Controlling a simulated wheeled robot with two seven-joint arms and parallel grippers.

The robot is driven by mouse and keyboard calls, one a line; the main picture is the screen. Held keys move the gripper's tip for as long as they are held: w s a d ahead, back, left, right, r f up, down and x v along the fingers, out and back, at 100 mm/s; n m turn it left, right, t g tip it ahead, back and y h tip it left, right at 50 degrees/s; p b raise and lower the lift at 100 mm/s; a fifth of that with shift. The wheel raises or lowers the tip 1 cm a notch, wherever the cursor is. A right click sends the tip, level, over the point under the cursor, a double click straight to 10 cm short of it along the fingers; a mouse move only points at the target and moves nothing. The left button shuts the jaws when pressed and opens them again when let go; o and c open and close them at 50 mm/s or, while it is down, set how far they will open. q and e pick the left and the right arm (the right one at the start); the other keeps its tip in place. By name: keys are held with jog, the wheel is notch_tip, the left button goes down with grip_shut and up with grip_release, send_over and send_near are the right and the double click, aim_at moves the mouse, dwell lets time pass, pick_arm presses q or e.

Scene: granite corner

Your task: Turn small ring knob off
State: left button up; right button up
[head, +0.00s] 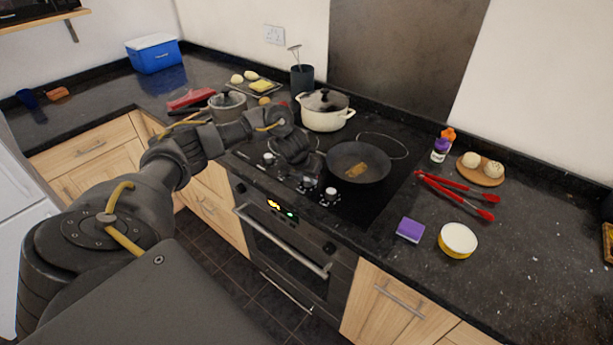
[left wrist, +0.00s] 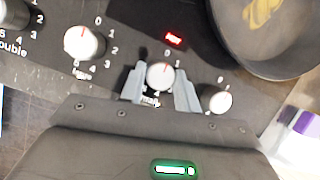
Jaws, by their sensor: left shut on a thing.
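The small ring knob (left wrist: 160,76) is a round white knob with a red mark, set in the row of knobs on the hob's front strip. In the left wrist view its mark points up, close to the 0 on its dial. The label below it is partly covered. My left gripper (left wrist: 160,88) is shut on this knob, one grey finger on each side. In the head view my left gripper (head: 306,171) reaches down to the knob row, and the hand hides part of that row. My right gripper is not in view.
Neighbouring knobs stand close on the left (left wrist: 85,42) and right (left wrist: 220,100). A dark frying pan (head: 350,177) with food sits just behind the row. A red indicator (left wrist: 173,38) glows on the hob. A cream lidded pot (head: 325,118) and a purple sponge (head: 410,229) are nearby.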

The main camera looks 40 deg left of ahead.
pick_arm(q)
jog(key=o, duration=1)
jog(key=shift+c, duration=0.2)
jog(key=shift+r, duration=0.1)
jog(key=v, duration=0.5)
jog(key=shift+w+b, duration=0.1)
jog(key=shift+b, duration=0.3)
jog(key=p+v, duration=0.1)
jog(key=v, duration=0.4)
jog(key=shift+r, duration=0.3)
jog(key=shift+s, duration=0.25)
